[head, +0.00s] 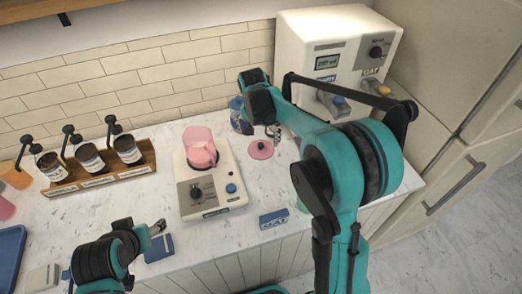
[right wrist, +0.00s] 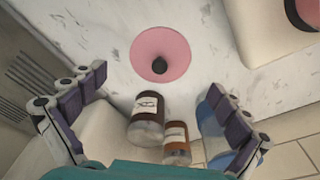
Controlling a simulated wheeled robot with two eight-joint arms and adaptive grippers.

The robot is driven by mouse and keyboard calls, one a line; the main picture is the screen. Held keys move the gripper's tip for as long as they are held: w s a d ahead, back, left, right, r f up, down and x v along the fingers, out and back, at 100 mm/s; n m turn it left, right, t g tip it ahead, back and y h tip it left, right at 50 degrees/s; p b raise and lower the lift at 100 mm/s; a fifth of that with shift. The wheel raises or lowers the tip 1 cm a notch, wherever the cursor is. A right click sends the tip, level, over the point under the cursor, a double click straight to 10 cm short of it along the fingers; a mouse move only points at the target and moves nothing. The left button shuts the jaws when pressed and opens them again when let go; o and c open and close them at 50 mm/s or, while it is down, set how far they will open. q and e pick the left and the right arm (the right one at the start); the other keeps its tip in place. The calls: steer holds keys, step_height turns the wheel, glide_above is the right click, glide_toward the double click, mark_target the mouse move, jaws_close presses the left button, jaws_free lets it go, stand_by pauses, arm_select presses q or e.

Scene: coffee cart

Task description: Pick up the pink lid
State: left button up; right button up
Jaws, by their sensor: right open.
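The pink lid (head: 261,150) is a round disc with a dark knob, lying flat on the white marble counter to the right of the blender. In the right wrist view the lid (right wrist: 172,43) lies ahead of the open jaws, with its knob in plain sight. My right gripper (head: 274,131) hangs just above and behind the lid in the head view, apart from it. In the right wrist view its two fingers (right wrist: 156,80) are spread wide with nothing between the tips. My left gripper (head: 157,228) is over the front of the counter at the left, away from the lid; its opening is unclear.
The blender base (head: 213,180) with a pink jug (head: 199,146) stands left of the lid. A coffee machine (head: 325,60) stands behind right. Two brown bottles (right wrist: 147,115) (right wrist: 177,142) and a blue container (head: 238,116) stand near my right gripper.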

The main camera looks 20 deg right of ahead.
mark_target(261, 145)
arm_select(q)
step_height(261, 145, down, 3)
steer(key=shift+r+b, duration=0.15)
steer(key=shift+b, duration=1.1)
arm_select(e)
steer(key=f, duration=0.5)
steer(key=shift+w+d+f, duration=0.15)
steer(key=shift+w+d, duration=0.2)
steer(key=shift+w, duration=0.05)
arm_select(q)
steer(key=shift+r, duration=0.1)
arm_select(e)
steer(key=shift+s, duration=0.1)
steer(key=c, duration=1.3)
arm_select(q)
steer(key=shift+s, duration=0.1)
arm_select(e)
steer(key=c, duration=0.7)
jaws_close()
